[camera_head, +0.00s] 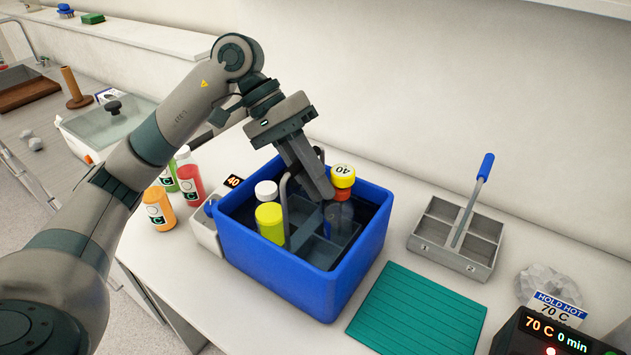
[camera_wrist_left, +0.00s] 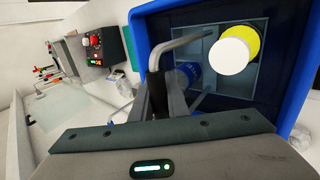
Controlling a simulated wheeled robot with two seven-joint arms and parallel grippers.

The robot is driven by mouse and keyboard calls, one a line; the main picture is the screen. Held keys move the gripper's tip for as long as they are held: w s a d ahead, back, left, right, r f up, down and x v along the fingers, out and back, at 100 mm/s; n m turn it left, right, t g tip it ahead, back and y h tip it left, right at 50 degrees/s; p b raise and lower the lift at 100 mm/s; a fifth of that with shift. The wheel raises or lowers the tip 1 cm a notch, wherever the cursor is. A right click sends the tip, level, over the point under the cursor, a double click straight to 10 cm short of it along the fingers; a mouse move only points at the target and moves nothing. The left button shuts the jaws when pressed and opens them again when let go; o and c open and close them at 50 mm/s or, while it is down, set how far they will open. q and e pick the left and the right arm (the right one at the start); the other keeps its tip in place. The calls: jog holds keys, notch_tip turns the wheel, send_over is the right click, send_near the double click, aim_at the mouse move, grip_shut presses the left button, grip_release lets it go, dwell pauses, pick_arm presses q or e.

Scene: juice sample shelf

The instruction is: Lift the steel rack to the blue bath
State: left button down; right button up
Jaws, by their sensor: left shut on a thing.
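The blue bath (camera_head: 275,270) stands on the white counter; its rim also shows in the left wrist view (camera_wrist_left: 297,110). A grey steel rack (camera_head: 318,252) with compartments sits down inside the bath. Its bent handle (camera_head: 284,205) rises above the bath rim and also shows in the left wrist view (camera_wrist_left: 180,47). My left gripper (camera_head: 318,185) is over the bath, shut on the rack's handle. The gripper hides part of the rack. My right gripper is not in view.
A second grey rack with a blue-gripped handle (camera_head: 424,229) stands right, behind a green mat (camera_head: 415,312). Several bottles (camera_head: 190,178) stand left of the bath. A 70 C unit (camera_head: 535,335) is front right.

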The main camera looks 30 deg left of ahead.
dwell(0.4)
pick_arm(q)
jog(key=c, duration=1.6)
grip_release()
jog(key=shift+c, duration=0.2)
jog(key=shift+f, duration=0.15)
